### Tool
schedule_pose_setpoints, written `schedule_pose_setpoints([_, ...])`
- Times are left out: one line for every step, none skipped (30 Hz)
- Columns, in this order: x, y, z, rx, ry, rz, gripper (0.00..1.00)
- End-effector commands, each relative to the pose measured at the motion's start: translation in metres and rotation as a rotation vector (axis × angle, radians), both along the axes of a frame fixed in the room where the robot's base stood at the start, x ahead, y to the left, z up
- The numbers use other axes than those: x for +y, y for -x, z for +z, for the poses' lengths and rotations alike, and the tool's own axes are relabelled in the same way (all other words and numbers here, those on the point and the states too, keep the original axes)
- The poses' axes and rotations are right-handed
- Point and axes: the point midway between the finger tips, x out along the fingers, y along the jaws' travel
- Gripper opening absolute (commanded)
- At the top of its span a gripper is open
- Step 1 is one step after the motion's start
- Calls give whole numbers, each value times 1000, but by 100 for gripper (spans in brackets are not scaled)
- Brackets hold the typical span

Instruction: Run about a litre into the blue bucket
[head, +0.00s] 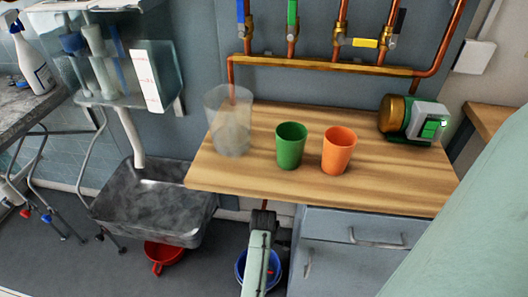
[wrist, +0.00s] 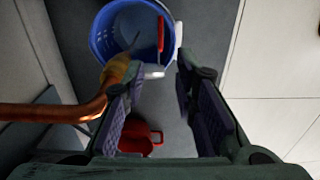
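The blue bucket (head: 241,266) stands on the floor below the bench, partly hidden by my arm in the head view. In the wrist view the blue bucket (wrist: 103,40) is at the top, and its inside looks dark. A copper pipe (wrist: 55,113) with a brass fitting (wrist: 116,70) enters from the left. A red lever (wrist: 160,33) and a metal piece show beyond the fingertips, across the bucket's opening. My gripper (wrist: 157,68) is open, its fingers apart, pointing toward the fitting and lever. I cannot tell whether it touches them. No water stream is visible.
A red bucket (head: 164,254) sits under the grey basin (head: 150,205). The wooden bench (head: 230,175) holds a clear cup (head: 229,122), a green cup (head: 291,146), an orange cup (head: 338,150) and a green-and-brass device (head: 413,119). Copper pipes (head: 330,66) with coloured valves run above; drawers (head: 350,228) stand right.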

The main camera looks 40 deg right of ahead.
Motion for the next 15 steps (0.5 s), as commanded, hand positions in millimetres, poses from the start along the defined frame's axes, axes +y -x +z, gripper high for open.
schedule_pose_setpoints([1,1,-10,3,-3,-1,26])
schedule_pose_setpoints([1,1,-15,3,-4,-1,26])
schedule_pose_setpoints([1,1,-23,3,-3,-1,26])
schedule_pose_setpoints([1,1,-29,3,-3,-2,26])
schedule_pose_setpoints([1,1,-35,3,-3,-2,26])
schedule_pose_setpoints([1,1,-43,2,-2,-2,26])
schedule_pose_setpoints([1,1,-49,3,-3,-2,26])
schedule_pose_setpoints([1,1,-54,1,-2,-3,26])
schedule_pose_setpoints([1,1,-61,2,-2,-3,26])
schedule_pose_setpoints([1,1,-66,1,-2,-3,26])
schedule_pose_setpoints([1,1,-70,1,-2,-3,26])
schedule_pose_setpoints([0,1,-76,1,-1,-3,26])
schedule_pose_setpoints([0,1,-79,1,-1,-3,26])
schedule_pose_setpoints([0,1,-82,1,-1,-3,26])
schedule_pose_setpoints([0,1,-85,0,0,-3,26])
